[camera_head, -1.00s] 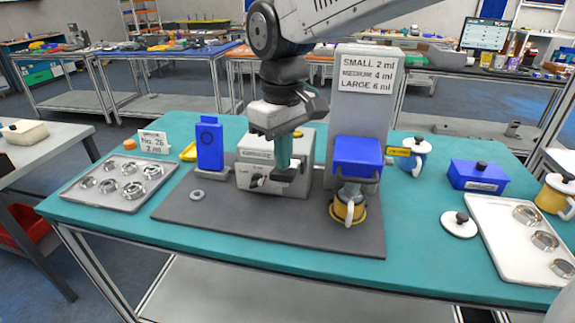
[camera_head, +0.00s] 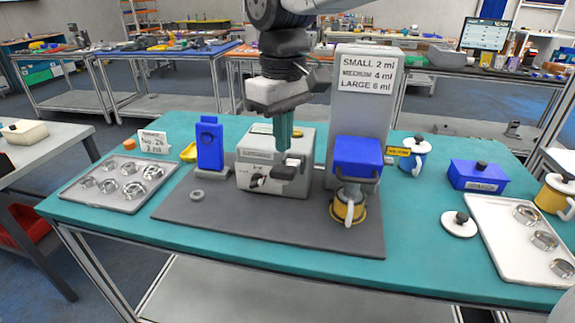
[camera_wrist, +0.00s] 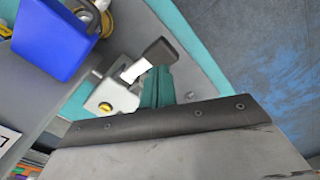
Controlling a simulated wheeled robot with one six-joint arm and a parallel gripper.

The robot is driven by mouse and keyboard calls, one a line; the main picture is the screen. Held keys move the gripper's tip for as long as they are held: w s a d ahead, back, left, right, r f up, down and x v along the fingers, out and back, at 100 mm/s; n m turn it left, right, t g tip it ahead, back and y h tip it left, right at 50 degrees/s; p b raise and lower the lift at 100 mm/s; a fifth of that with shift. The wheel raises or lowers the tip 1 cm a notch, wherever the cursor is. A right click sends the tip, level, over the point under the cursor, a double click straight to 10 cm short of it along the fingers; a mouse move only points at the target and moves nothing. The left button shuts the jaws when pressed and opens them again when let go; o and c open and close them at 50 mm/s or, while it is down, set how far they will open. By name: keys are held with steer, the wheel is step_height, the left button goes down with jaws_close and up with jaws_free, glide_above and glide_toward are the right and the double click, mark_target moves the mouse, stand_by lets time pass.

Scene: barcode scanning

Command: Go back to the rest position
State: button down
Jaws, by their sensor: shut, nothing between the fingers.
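My gripper (camera_head: 283,146) hangs from the arm with its teal fingers pointing down, shut and empty. In the head view it is in front of the grey boxy machine (camera_head: 262,176), near its dark lever (camera_head: 291,169). I cannot tell whether the fingertips touch the lever. The wrist view shows the teal fingers (camera_wrist: 158,86) beside the dark-ended lever (camera_wrist: 160,53) and the machine's light body (camera_wrist: 108,97). The machine stands on a dark grey mat (camera_head: 270,226).
A tall grey dispenser (camera_head: 362,115) with a blue block (camera_head: 357,155) stands just right of the gripper. A blue stand (camera_head: 210,145) is to the left. Trays with metal rings lie left (camera_head: 117,203) and right (camera_head: 495,228). The front of the mat is mostly clear.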

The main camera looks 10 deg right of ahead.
steer(key=shift+r, duration=0.95)
steer(key=s+d+f+m, duration=0.4)
steer(key=s+d, duration=0.5)
steer(key=d, duration=0.1)
steer(key=s+d+f+m+t, duration=0.1)
steer(key=s+d+f+m, duration=0.3)
steer(key=s+d, duration=0.6)
steer(key=shift+s+d, duration=0.25)
steer(key=shift+d, duration=0.1)
steer(key=shift+a, duration=0.15)
